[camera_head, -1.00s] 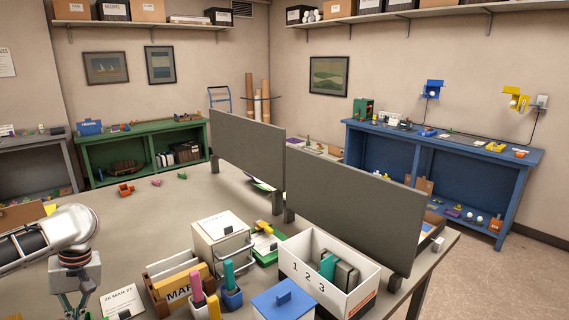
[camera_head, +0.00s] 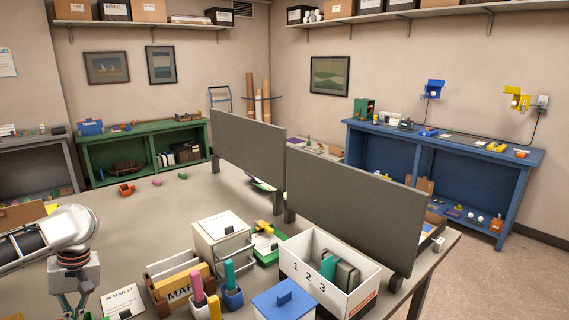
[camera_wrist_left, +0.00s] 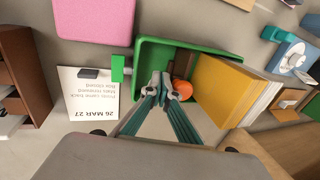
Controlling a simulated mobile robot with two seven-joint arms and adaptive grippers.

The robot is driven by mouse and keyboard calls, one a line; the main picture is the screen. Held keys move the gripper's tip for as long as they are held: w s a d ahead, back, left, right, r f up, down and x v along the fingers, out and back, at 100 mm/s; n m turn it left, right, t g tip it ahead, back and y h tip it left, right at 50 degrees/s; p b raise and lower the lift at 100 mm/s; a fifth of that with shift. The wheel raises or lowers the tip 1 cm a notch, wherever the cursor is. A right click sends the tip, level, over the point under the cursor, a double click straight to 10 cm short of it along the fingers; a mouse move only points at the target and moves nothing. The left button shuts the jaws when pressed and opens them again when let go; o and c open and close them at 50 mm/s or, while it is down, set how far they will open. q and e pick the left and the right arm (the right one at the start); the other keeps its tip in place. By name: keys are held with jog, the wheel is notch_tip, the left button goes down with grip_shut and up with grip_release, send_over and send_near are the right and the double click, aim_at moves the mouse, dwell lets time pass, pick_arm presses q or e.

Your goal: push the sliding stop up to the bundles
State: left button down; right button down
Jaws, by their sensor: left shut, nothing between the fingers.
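My left gripper (camera_wrist_left: 157,86) is shut and empty. In the left wrist view its fingertips are over the green tray (camera_wrist_left: 207,45), next to a round orange piece (camera_wrist_left: 182,91) with a brown piece (camera_wrist_left: 182,65) behind it. I cannot tell whether these belong to the sliding stop. A thick yellow-covered stack (camera_wrist_left: 222,88) with cream edges, possibly the bundles, is at the tray's right side. In the head view, only the upper part of this gripper shows at lower left; its tips are cut off. My right gripper is not in view.
A dated white card (camera_wrist_left: 87,98) lies beside the tray; it also shows in the head view (camera_head: 124,301). A pink block (camera_wrist_left: 95,18) lies nearby. A wooden file holder (camera_head: 160,290), pen cups and a white box numbered 1 2 3 (camera_head: 303,277) stand to the right.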

pick_arm(q)
jog(key=shift+s+a, duration=0.25)
jog(key=shift+a, duration=0.1)
jog(key=shift+s+a, duration=0.35)
jog(key=shift+a, duration=0.05)
jog(key=shift+s+a, duration=0.45)
jog(key=shift+a, duration=0.05)
jog(key=shift+s+a, duration=0.2)
jog(key=shift+a, duration=0.05)
jog(key=shift+s+a, duration=0.15)
jog(key=shift+a, duration=0.05)
